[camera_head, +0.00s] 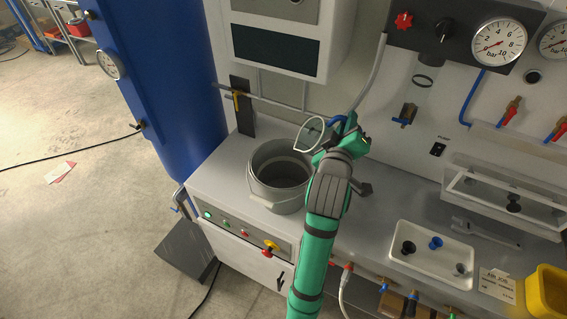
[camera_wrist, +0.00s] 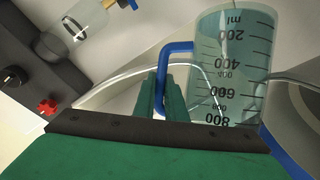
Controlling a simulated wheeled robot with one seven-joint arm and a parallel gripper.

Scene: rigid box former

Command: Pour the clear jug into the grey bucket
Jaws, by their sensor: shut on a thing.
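The clear jug (camera_head: 313,134) with a blue handle is held in the air at the bucket's upper right, tilted with its rim toward the left. In the wrist view the jug (camera_wrist: 232,62) shows black ml marks and a bluish tint; I cannot tell how much liquid it holds. My gripper (camera_head: 340,134) is shut on the blue handle, and its green fingers (camera_wrist: 166,98) show beside it in the wrist view. The grey bucket (camera_head: 275,193) stands upright on the bench to the lower left of the jug. No stream is visible, and the bucket's floor is partly in shadow.
A white tray (camera_head: 432,267) with small knobs lies on the bench at right, near a yellow bin (camera_head: 546,291). A clear-lidded box (camera_head: 505,199) stands behind. A gauge panel (camera_head: 461,36) is on the back wall. A blue column (camera_head: 160,70) stands at left.

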